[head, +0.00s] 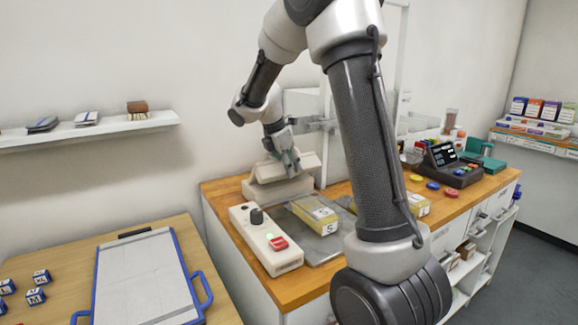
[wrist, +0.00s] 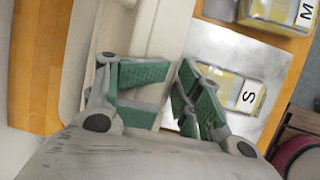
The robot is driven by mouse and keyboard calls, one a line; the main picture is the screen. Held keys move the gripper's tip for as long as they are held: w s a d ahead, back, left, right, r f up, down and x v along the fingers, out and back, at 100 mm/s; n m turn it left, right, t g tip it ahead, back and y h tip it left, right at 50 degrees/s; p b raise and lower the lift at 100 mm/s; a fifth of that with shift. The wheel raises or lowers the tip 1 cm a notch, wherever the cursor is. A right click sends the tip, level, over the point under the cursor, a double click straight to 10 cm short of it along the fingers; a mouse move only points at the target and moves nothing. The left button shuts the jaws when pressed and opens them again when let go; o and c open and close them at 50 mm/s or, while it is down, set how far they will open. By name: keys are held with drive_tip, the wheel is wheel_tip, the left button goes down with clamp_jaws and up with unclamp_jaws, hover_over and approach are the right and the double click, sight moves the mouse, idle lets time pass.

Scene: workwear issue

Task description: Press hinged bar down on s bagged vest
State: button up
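The S bagged vest (head: 316,212), a yellow pack in clear film with a white S label, lies flat on the grey metal plate (head: 328,247). It also shows in the wrist view (wrist: 226,82). The beige hinged bar (head: 304,165) is raised and tilted above its beige base (head: 262,192), behind the bag. In the wrist view the bar (wrist: 158,28) runs under my fingers.
A beige control box (head: 262,238) with a black knob and red button stands left of the plate. The M bag (head: 419,204) lies to the right, partly behind my arm. A blue-framed board (head: 145,285) lies on the left table. A dark terminal (head: 452,166) stands at the counter's far end.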

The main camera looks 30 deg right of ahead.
drive_tip(key=shift+f, duration=0.15)
clamp_jaws()
idle(0.9)
unclamp_jaws()
drive_tip(key=shift+w, duration=0.1)
drive_tip(key=shift+w+a+r, duration=0.45)
drive_tip(key=shift+w+r, duration=0.2)
drive_tip(key=shift+r, duration=0.1)
drive_tip(key=shift+w+a+r, duration=0.4)
drive_tip(key=shift+w+r, duration=0.25)
drive_tip(key=shift+r, duration=0.05)
drive_tip(key=shift+w+a+r, duration=0.45)
drive_tip(key=shift+w+r, duration=0.2)
drive_tip(key=shift+r, duration=0.1)
drive_tip(key=shift+o, duration=0.4)
drive_tip(key=shift+w+a+r, duration=0.25)
drive_tip(key=shift+w+r, duration=0.2)
drive_tip(key=shift+r, duration=0.15)
drive_tip(key=shift+w+a+r, duration=0.25)
drive_tip(key=shift+w+r, duration=0.2)
drive_tip(key=shift+r, duration=0.15)
drive_tip(key=shift+a, duration=0.1)
drive_tip(key=shift+c, duration=0.4)
